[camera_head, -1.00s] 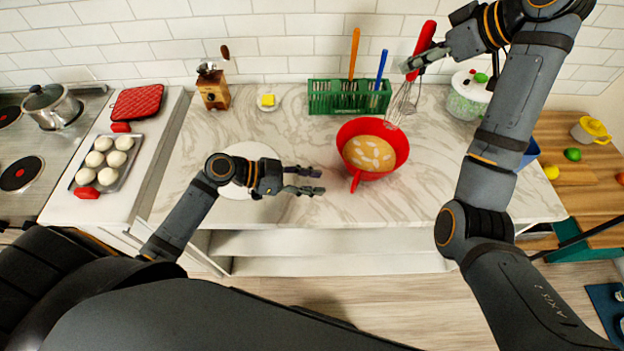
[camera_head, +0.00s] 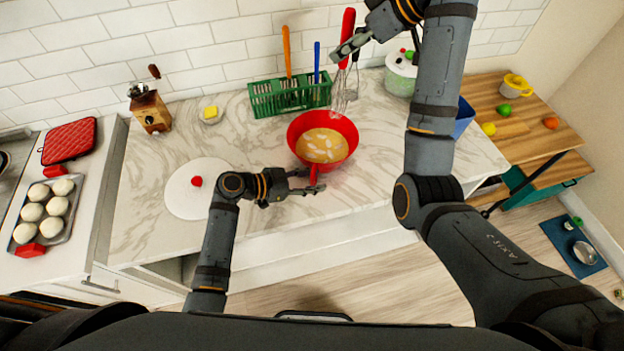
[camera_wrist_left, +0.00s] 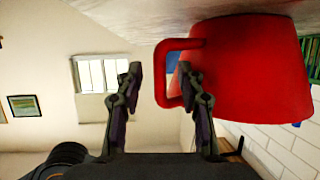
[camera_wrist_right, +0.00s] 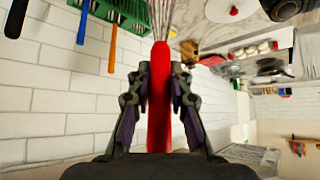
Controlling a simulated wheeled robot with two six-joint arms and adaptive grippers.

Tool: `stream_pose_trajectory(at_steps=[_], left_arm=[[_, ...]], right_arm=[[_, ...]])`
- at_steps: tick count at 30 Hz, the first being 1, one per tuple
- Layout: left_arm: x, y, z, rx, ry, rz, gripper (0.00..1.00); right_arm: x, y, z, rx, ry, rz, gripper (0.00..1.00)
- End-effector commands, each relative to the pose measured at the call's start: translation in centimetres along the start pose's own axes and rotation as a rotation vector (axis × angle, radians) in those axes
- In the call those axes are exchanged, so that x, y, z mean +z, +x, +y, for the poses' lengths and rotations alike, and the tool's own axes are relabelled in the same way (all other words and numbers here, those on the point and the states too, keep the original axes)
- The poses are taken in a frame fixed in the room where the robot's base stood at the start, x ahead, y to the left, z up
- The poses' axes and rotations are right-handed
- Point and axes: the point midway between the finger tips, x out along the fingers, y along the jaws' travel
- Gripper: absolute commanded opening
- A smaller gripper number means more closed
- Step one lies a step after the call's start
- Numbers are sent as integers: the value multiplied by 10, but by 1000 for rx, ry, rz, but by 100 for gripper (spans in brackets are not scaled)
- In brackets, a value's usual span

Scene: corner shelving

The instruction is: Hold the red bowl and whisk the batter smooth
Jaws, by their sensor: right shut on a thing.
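The red bowl (camera_head: 349,157) stands on the marble counter with pale, lumpy batter (camera_head: 322,146) in it. Its loop handle (camera_wrist_left: 172,75) faces the front. My left gripper (camera_head: 308,182) is open at this handle; in the left wrist view its fingers (camera_wrist_left: 165,85) are spread, with part of the loop reaching between them. My right gripper (camera_wrist_right: 158,90) is shut on the red handle of the whisk (camera_wrist_right: 159,100). The whisk's wires (camera_head: 341,95) hang down by the bowl's back right rim, outside the batter.
A green rack (camera_head: 265,103) with an orange-handled and a blue-handled tool stands behind the bowl. A white round lid (camera_head: 190,205) lies to the left.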

Motion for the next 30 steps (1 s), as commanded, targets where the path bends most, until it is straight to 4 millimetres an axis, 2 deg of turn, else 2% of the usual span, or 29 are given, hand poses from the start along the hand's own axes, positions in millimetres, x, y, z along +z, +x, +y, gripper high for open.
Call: stream_pose_trajectory(at_steps=[8,15,17,30], left_arm=[[0,2,0,0,1,0,38],[0,1,0,0,0,0,6],[0,1,0,0,0,0,0],[0,1,0,0,0,0,0]], right_arm=[[0,0,0,0,0,0,0],[0,0,0,0,0,0,0],[0,0,0,0,0,0,0],[0,0,0,0,0,0,0]])
